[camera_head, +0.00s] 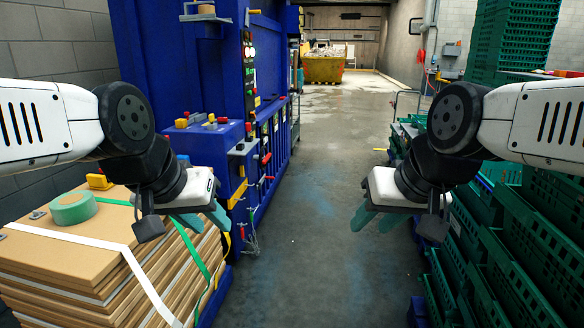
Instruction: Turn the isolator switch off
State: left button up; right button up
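A blue machine (185,45) stands left of the aisle, with buttons, lights and several red and yellow controls on its face. A red handle (265,158) sits on its side, and a small red and yellow control (248,130) is above it. I cannot tell which of these is the isolator switch. My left gripper (206,222) is open and empty, in front of the machine and above the cardboard stack. My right gripper (377,221) is open and empty over the aisle, well apart from the machine.
A strapped cardboard stack (60,262) with green tape (73,207) on top fills the lower left. Green crates (535,235) line the right side. The concrete aisle (310,240) between is clear, leading to a yellow skip (323,70).

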aim_at(240, 170)
jog(key=i+l, duration=0.1)
jog(key=i, duration=0.8)
jog(key=i+l, duration=0.15)
jog(key=i, duration=0.75)
jog(key=i+j+u, duration=0.2)
jog(key=i+u, duration=0.2)
jog(key=i, duration=0.15)
jog(key=i+u, duration=0.4)
jog(key=i, duration=0.2)
jog(key=i+j, duration=0.15)
jog(key=j, duration=0.2)
